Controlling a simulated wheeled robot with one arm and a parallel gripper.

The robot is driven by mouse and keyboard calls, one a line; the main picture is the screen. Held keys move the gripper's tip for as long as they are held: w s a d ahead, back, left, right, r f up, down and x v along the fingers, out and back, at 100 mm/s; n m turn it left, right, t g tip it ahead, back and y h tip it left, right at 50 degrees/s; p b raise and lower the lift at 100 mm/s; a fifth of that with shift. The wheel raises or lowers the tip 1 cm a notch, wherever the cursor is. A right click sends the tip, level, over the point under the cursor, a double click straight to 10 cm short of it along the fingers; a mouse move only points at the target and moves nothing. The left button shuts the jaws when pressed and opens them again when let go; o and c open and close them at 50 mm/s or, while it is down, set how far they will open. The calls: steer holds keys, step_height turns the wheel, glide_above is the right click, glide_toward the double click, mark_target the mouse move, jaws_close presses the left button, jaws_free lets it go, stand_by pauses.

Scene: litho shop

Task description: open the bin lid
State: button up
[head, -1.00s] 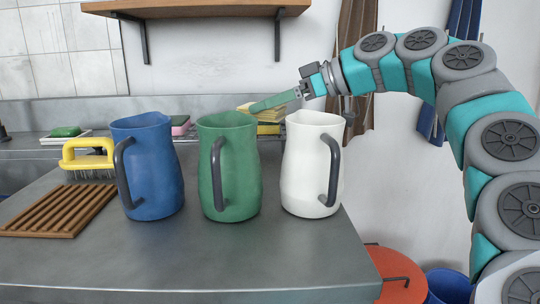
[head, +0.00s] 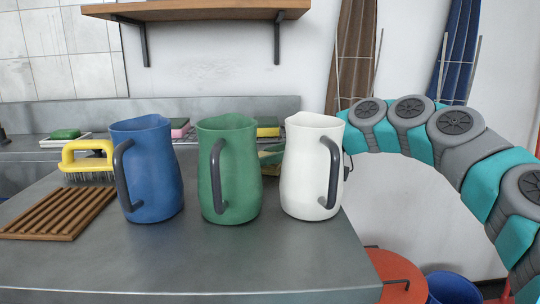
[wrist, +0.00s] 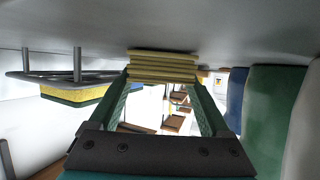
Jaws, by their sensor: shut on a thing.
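The bin at the lower right of the head view shows a round orange-red lid (head: 392,270) with a dark bar handle. The lid looks shut, and the frame edge cuts it off. My gripper (wrist: 162,78) is shut on a yellow layered stack (wrist: 162,66), held between its green fingers. In the head view it is mostly hidden behind the green and white jugs, well away from the bin. The stack is at or just above the counter; I cannot tell whether it touches.
A blue jug (head: 148,165), a green jug (head: 230,175) and a white jug (head: 307,170) stand on the grey counter (head: 180,260). A yellow brush (head: 86,160) and a wooden rack (head: 55,215) are at left. A blue bucket (head: 452,287) stands beside the bin.

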steer(key=shift+f, duration=0.1)
steer(key=shift+f, duration=0.1)
steer(key=o, duration=1.3)
